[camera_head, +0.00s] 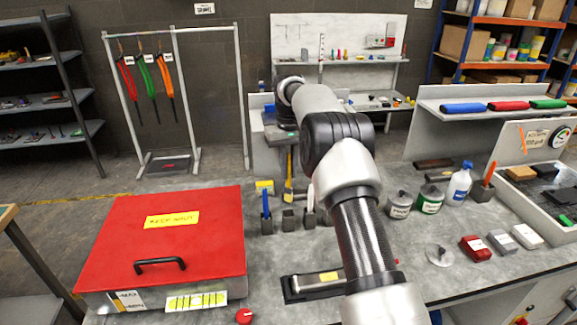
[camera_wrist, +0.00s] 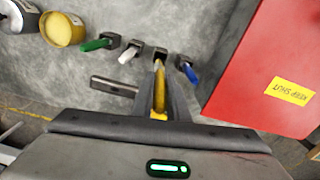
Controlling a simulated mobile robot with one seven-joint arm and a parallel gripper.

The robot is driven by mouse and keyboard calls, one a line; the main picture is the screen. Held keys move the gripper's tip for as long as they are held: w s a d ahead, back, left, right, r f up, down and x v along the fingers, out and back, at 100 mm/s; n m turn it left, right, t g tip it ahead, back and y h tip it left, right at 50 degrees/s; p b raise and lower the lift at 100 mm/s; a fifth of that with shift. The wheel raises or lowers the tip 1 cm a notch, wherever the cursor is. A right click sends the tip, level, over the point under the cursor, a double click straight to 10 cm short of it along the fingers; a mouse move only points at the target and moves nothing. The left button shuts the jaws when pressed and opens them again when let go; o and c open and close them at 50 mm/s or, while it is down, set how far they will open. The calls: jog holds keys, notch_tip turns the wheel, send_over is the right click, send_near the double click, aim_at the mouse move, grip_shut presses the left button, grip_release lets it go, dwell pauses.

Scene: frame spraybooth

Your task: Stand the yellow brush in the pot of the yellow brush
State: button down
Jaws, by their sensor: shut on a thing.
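My gripper (camera_wrist: 160,98) is shut on the yellow brush (camera_wrist: 159,85), which shows between the fingers in the wrist view. In the head view, the yellow brush (camera_head: 289,182) hangs roughly upright below my wrist. The pot of the yellow brush (camera_head: 288,219) is a small dark block in the row, between the blue brush's pot and the white brush's pot. It also shows in the wrist view (camera_wrist: 160,51), just past the brush's far end. The brush's lower end lines up close to this pot; I cannot tell whether it is above or behind it.
The blue brush (camera_head: 265,203) and white brush (camera_head: 310,198) stand in pots close on either side. A green brush (camera_wrist: 96,45) stands farther along. A red-lidded box (camera_head: 120,235) is left of the row. Paint tins (camera_head: 400,207) stand to the right.

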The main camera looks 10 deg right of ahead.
send_over(288, 197)
jog(key=shift+w+d+f, duration=0.1)
jog(key=shift+w+f, duration=0.05)
jog(key=shift+f, duration=1.9)
jog(key=shift+f+b, duration=1)
jog(key=shift+f, duration=1.35)
jog(key=shift+f+b, duration=0.45)
jog(key=shift+f, duration=0.6)
jog(key=c, duration=1.6)
grip_release()
jog(key=shift+c, duration=0.2)
notch_tip(288, 197, up, 17)
jog(key=shift+f+p, duration=0.15)
jog(key=shift+p, duration=0.6)
jog(key=shift+r, duration=0.4)
